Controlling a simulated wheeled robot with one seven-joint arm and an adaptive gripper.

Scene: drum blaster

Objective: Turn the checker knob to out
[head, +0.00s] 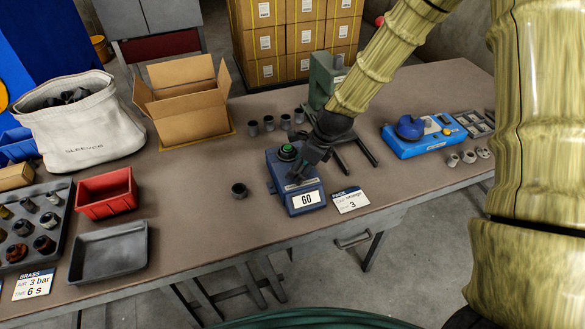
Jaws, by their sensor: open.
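Several grey sleeves (268,123) and a green machine (322,78) stand behind. A blue device (425,138) is at right. Red bin (106,194) and grey tray (110,252) are left.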

